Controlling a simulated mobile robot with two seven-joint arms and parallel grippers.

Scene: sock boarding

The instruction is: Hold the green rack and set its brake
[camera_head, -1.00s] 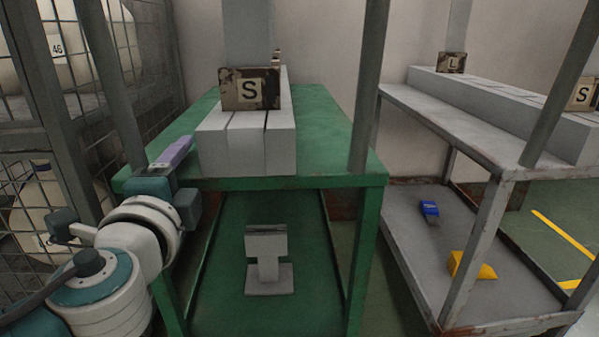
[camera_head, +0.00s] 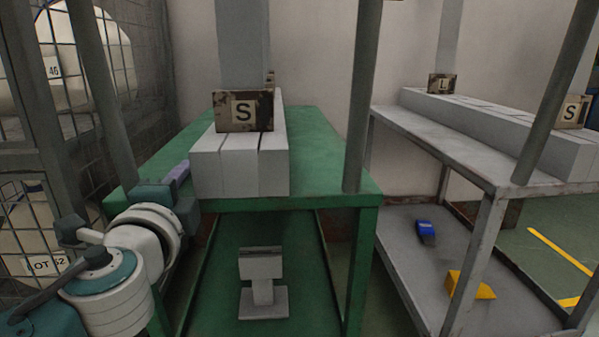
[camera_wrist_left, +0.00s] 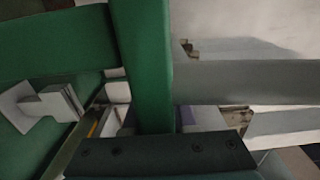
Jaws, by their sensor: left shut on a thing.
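The green rack (camera_head: 319,203) stands in front of me, with a green top, legs and a lower green shelf. A grey I-shaped fitting (camera_head: 263,284) sits on that lower shelf; I cannot tell whether it is the brake. My left gripper (camera_head: 178,178) is at the rack's front left corner, its purple finger partly hidden. In the left wrist view a green bar of the rack (camera_wrist_left: 143,50) runs between the fingers of my left gripper (camera_wrist_left: 150,118), which is shut on it. My right gripper is not in view.
A mesh cage (camera_head: 40,120) is close at left.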

